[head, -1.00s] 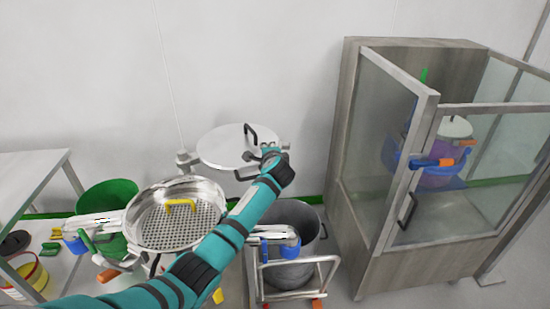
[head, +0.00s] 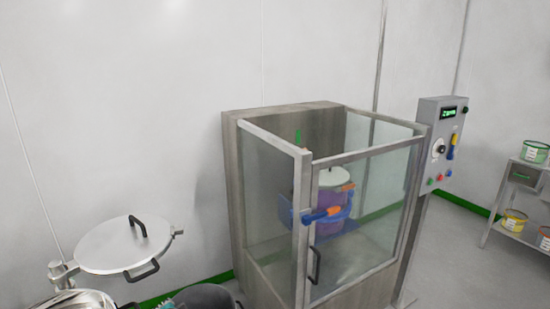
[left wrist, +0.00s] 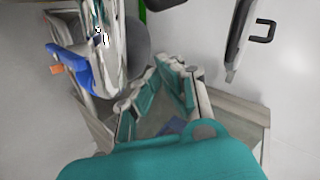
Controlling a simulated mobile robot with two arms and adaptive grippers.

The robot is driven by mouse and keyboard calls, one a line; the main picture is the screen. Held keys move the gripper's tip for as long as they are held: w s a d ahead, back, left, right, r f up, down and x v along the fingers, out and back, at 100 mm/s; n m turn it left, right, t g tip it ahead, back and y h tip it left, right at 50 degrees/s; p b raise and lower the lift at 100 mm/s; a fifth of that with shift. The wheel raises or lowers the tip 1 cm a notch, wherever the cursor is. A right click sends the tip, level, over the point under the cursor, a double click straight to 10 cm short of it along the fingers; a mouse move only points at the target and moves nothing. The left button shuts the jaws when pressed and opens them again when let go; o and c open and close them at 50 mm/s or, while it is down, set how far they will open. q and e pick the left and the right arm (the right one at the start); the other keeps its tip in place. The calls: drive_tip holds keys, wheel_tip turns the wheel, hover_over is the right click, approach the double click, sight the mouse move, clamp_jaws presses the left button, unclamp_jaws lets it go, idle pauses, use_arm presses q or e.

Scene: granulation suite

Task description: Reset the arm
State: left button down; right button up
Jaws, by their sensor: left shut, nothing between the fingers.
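My left gripper (left wrist: 158,82) shows in the left wrist view as teal fingers with grey joints beyond a large teal part. It is shut, with nothing seen held. In the head view the gripper is not visible; only a small teal bit of my arm shows at the bottom edge. My right gripper is in neither view.
A round steel lid (head: 125,245) with black handles stands at lower left. A glass-doored cabinet (head: 240,190) fills the middle and holds a purple vessel (head: 330,200). A control panel (head: 442,145) and a shelf (head: 525,180) with tubs stand right. A dark bin (head: 205,296) shows at the bottom.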

use_arm(q)
drive_tip(key=s+d+f+n+g+h, duration=0.2)
drive_tip(key=s+d, duration=0.1)
drive_tip(key=s, duration=0.8)
drive_tip(key=s+d+f+n+g+h, duration=0.2)
drive_tip(key=s, duration=0.9)
drive_tip(key=s+d+f+n+g+h, duration=0.1)
drive_tip(key=s+d+f+n+g, duration=0.15)
drive_tip(key=s, duration=0.85)
wheel_tip(320, 180, down, 27)
drive_tip(key=s, duration=0.2)
drive_tip(key=s+a+f+g, duration=0.1)
drive_tip(key=s+a+f, duration=0.2)
drive_tip(key=s+f, duration=1.2)
drive_tip(key=shift+s+m+g, duration=0.35)
drive_tip(key=shift+s, duration=0.05)
